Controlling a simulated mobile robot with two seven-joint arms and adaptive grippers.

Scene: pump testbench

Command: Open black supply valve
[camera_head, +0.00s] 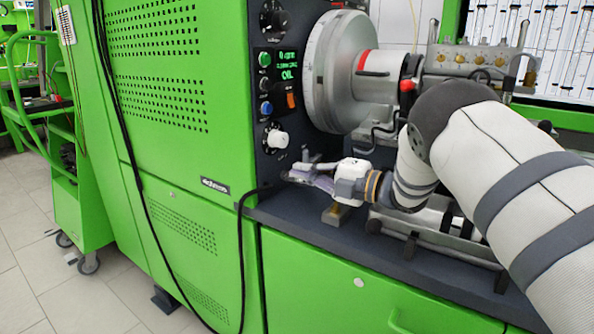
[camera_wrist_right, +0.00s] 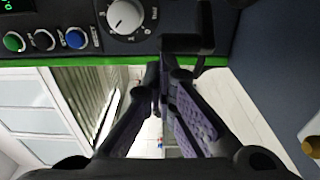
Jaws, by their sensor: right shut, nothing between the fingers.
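My right gripper (camera_head: 298,176) reaches in from the right, low in front of the dark control panel. In the right wrist view its fingers (camera_wrist_right: 165,72) converge to closed tips with nothing between them. A black blocky part (camera_wrist_right: 188,44), which looks like the black valve's handle, sits on the panel edge just beyond the fingertips. I cannot tell whether the tips touch it. In the head view I cannot make out this part clearly beside the gripper. My left gripper is not in view.
A white rotary knob (camera_head: 277,138) is just above the gripper; it also shows in the wrist view (camera_wrist_right: 125,16). Coloured buttons (camera_head: 265,84) line the panel. A large metal drum (camera_head: 327,70) and metal fixtures (camera_head: 430,240) crowd the dark bench. A black cable (camera_head: 240,235) hangs in front.

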